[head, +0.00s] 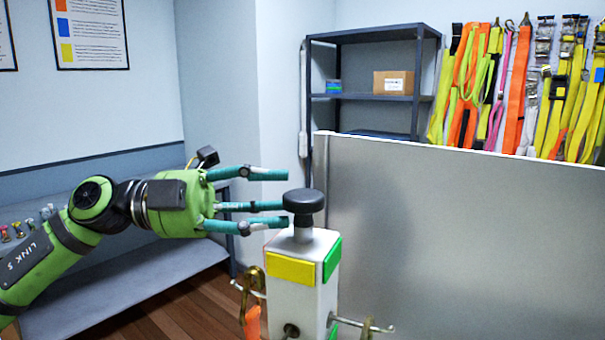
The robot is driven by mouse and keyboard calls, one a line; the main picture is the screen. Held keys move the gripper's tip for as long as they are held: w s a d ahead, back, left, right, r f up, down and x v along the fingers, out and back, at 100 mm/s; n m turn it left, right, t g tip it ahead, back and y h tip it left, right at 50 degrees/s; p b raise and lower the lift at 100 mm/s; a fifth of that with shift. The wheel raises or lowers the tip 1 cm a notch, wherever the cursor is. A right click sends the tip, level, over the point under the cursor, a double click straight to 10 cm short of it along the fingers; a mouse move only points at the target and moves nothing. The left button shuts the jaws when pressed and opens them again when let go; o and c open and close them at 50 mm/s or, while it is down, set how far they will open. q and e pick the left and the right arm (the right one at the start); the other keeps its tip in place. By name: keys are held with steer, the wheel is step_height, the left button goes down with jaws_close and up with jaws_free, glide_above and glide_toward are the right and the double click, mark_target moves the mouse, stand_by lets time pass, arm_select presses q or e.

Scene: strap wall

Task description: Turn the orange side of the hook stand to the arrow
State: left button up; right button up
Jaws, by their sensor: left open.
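The hook stand (302,270) is a pale square post with a round black knob (304,201) on top. A yellow plate (290,268) is on its front-left face and a green plate (332,259) on its right face. Its orange side and the arrow do not show. Hooks stick out below the plates, and a brass snap hook with an orange piece hangs at the left. My left gripper (268,200) is open, its teal fingers pointing right. The fingertips are at the left of the knob; whether they touch it I cannot tell. My right gripper is not in view.
A grey panel (470,240) stands close behind and right of the stand. A dark shelf (375,97) holds a cardboard box (393,83). Colourful straps (515,90) hang on the back wall. A grey bench (130,285) is at the left.

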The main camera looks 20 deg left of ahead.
mark_target(318, 195)
arm_select(q)
steer(key=shift+m, duration=0.3)
steer(key=d+p, duration=0.2)
steer(key=d+r+p, duration=0.1)
steer(key=d, duration=0.1)
steer(key=shift+s, duration=0.4)
steer(key=shift+p+x, duration=0.65)
steer(key=shift+x, duration=0.5)
steer(key=shift+w+d+f, duration=0.2)
steer(key=shift+d+f, duration=0.05)
steer(key=shift+d, duration=0.05)
steer(key=shift+w+d+f, duration=0.1)
steer(key=shift+d, duration=0.05)
jaws_close()
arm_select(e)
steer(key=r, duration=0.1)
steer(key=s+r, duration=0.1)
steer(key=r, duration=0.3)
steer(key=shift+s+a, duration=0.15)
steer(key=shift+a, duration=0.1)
